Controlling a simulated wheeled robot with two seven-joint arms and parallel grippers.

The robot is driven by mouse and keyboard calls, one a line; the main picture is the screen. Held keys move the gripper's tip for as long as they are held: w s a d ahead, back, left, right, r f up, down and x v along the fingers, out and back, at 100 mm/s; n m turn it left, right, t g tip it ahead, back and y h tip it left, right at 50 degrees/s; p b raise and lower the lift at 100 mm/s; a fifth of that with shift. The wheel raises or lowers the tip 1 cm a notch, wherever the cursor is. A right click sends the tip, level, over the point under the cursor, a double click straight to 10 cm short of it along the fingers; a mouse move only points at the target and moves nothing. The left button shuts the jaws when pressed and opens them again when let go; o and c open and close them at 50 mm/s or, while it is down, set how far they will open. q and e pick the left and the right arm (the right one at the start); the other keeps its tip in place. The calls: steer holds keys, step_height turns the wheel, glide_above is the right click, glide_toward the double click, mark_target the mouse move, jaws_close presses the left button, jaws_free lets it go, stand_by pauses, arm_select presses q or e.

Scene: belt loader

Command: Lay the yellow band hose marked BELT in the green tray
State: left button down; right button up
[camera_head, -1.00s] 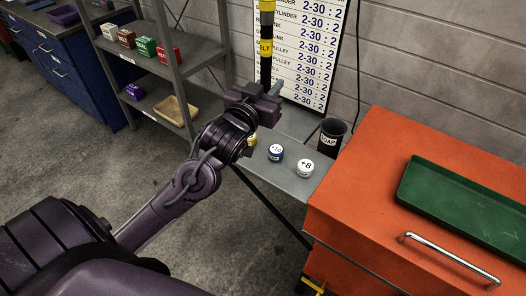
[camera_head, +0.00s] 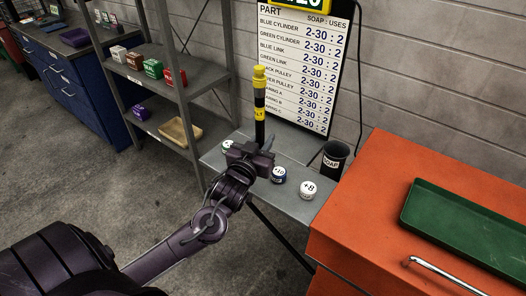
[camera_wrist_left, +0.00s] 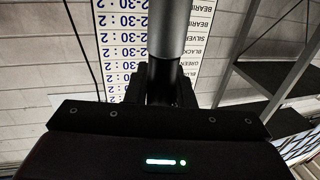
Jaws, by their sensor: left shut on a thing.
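The hose (camera_head: 259,95) is a black upright tube with yellow bands and a yellow top, and part of a label shows on its lower band. My left gripper (camera_head: 258,149) is shut around its lower part, above the grey side table. In the left wrist view, the hose (camera_wrist_left: 166,45) stands between the dark fingers (camera_wrist_left: 166,88), and its lettering is not visible there. The green tray (camera_head: 462,226) lies on the orange cabinet at the right, looks empty and is well apart from the hose. My right gripper is not in view.
The orange cabinet (camera_head: 350,225) has a metal handle. On the grey table (camera_head: 297,207) stand a black SOAP cup (camera_head: 334,160), a blue-and-white jar (camera_head: 279,175) and a white +8 jar (camera_head: 308,190). A shelf (camera_head: 190,95) with small boxes stands left. A parts board (camera_head: 300,65) is behind.

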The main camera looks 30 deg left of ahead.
arm_select(q)
step_height(320, 180, down, 4)
steer(key=shift+f, duration=0.15)
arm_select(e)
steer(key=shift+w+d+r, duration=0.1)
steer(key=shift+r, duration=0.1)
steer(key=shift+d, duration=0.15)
arm_select(q)
steer(key=c, duration=1.2)
jaws_free()
steer(key=shift+f, duration=0.15)
steer(key=shift+c, duration=0.2)
steer(key=shift+s, duration=0.1)
steer(key=s+d+b, duration=0.1)
steer(key=s+d, duration=0.1)
steer(key=s, duration=0.9)
steer(key=shift+s+b, duration=0.35)
steer(key=shift+b, duration=0.05)
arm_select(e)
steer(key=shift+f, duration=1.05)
